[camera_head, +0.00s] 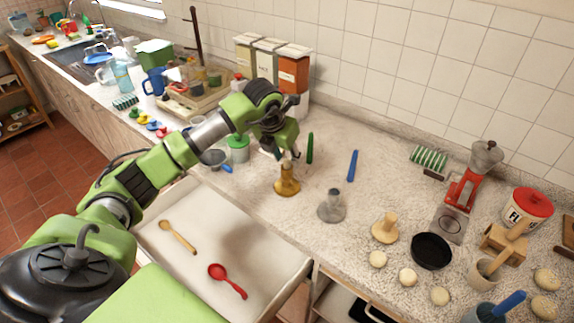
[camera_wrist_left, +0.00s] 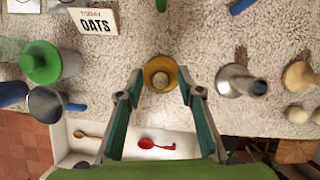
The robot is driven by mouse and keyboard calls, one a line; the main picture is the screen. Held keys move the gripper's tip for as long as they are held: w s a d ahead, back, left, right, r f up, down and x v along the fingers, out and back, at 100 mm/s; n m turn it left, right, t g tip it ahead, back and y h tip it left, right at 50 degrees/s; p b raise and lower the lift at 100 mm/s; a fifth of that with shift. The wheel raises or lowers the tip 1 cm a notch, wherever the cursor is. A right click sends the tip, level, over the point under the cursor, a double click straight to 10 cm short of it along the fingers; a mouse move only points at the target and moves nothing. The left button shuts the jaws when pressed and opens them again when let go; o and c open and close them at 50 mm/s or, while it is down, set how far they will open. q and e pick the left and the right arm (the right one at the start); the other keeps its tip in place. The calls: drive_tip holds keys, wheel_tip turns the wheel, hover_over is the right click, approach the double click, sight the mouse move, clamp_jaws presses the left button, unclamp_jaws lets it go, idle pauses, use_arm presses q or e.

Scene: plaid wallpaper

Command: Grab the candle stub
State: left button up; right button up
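A brass-coloured holder (camera_head: 287,187) stands upright on the speckled counter, just below my left gripper (camera_head: 285,153) in the head view. In the left wrist view the holder (camera_wrist_left: 149,67) is seen from above, with a pale round top, which looks like the candle stub (camera_wrist_left: 160,80), inside its rim. My left gripper (camera_wrist_left: 160,95) is open and empty, its two fingers spread to either side of the holder in that view. The exact height gap between fingertips and stub cannot be told. My right gripper is not in view.
A grey metal holder (camera_head: 331,210) and a wooden one (camera_head: 385,230) stand to the right. A green stick (camera_head: 310,148) and a blue stick (camera_head: 352,165) lie behind. An open drawer (camera_head: 160,262) below holds a wooden spoon (camera_head: 178,237) and a red spoon (camera_head: 228,280).

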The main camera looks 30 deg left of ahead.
use_arm(q)
drive_tip(key=c, duration=0.9)
